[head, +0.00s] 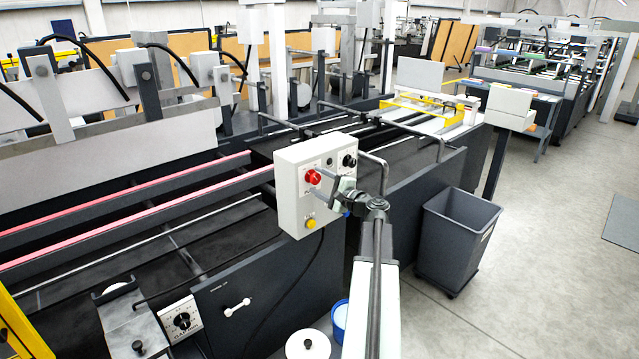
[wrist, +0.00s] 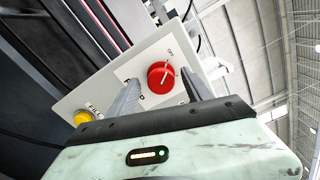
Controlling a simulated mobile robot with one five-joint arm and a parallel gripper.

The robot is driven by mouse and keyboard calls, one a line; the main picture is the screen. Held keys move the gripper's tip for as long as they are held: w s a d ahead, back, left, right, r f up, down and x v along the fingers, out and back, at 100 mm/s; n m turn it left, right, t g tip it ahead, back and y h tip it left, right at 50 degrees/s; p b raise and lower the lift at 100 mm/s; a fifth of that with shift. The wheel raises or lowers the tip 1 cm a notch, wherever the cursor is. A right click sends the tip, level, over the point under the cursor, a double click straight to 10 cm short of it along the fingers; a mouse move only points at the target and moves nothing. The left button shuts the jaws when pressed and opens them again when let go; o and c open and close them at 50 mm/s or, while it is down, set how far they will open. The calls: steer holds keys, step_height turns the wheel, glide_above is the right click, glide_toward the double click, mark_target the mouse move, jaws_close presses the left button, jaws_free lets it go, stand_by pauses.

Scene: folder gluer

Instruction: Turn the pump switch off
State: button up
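A pale grey control box (head: 290,200) stands on the machine's near side in the head view. It carries a red rotary knob (head: 313,176), black knobs (head: 349,160) and a yellow button (head: 310,223). In the head view my gripper (head: 342,190) is close before the box.
The yellow button (wrist: 82,117) shows at the left in the wrist view. A dark grey bin (head: 455,240) stands on the floor to the right of my arm. A dial box (head: 182,320) and a white round lid (head: 308,344) are low in front. Open floor lies to the right.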

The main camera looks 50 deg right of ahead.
steer(key=shift+s, duration=0.1)
steer(key=s, duration=0.7)
steer(key=shift+s+a, duration=0.3)
